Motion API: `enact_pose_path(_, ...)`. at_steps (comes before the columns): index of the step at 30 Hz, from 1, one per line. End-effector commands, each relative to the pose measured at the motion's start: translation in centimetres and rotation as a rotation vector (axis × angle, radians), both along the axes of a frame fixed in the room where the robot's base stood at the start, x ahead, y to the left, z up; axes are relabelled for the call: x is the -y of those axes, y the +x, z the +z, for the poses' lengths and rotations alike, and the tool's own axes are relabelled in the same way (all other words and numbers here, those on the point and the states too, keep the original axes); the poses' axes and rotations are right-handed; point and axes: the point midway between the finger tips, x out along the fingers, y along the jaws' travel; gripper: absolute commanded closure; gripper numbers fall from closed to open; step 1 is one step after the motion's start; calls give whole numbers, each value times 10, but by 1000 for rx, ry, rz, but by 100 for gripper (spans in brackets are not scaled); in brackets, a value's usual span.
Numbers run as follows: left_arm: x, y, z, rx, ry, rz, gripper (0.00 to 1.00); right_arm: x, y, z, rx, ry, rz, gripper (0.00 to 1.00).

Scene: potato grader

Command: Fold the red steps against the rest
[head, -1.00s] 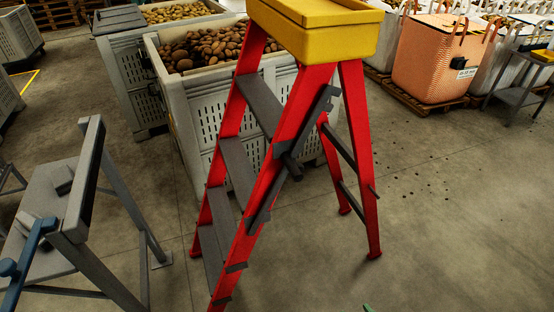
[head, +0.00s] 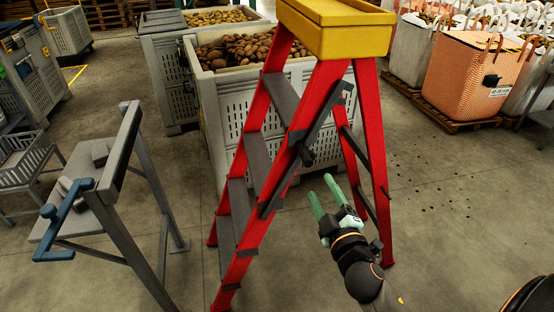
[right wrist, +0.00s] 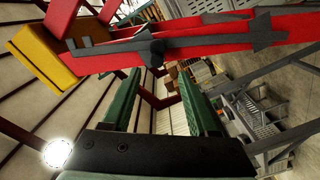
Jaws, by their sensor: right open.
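The red steps (head: 258,215) stand unfolded on the floor in the middle of the head view, legs spread, with grey treads and a yellow top (head: 335,28). My right gripper (head: 322,192) is open and empty, with green fingers, in front of the gap between the front and rear legs, below the brace. In the right wrist view the fingers (right wrist: 158,95) are apart, and the red steps (right wrist: 215,40) cross above them. The left gripper is not in view. I cannot see what the task calls the rest for certain.
A grey metal stand (head: 112,215) with a blue handle (head: 62,225) is to the left. A grey crate of potatoes (head: 215,100) stands behind the steps. An orange bulk bag (head: 470,80) sits on a pallet at the right. The floor right of the steps is open.

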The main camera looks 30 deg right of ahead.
Motion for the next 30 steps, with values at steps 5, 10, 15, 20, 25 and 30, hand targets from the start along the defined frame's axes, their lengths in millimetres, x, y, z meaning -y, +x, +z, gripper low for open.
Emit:
enact_pose_path(5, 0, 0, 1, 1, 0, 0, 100, 3, 5, 8, 18, -26, -7, 40)
enact_pose_path(10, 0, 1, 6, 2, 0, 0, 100, 8, 24, 10, 18, -26, -7, 40)
enact_pose_path(15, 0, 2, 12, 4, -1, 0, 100, 15, 54, 10, 17, -24, -7, 40)
enact_pose_path(20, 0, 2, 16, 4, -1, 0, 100, 22, 82, 9, 17, -23, -7, 40)
enact_pose_path(25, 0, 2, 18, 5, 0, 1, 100, 27, 106, 8, 16, -23, -5, 40)
enact_pose_path(30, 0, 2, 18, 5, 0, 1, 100, 31, 119, 7, 15, -22, -7, 40)
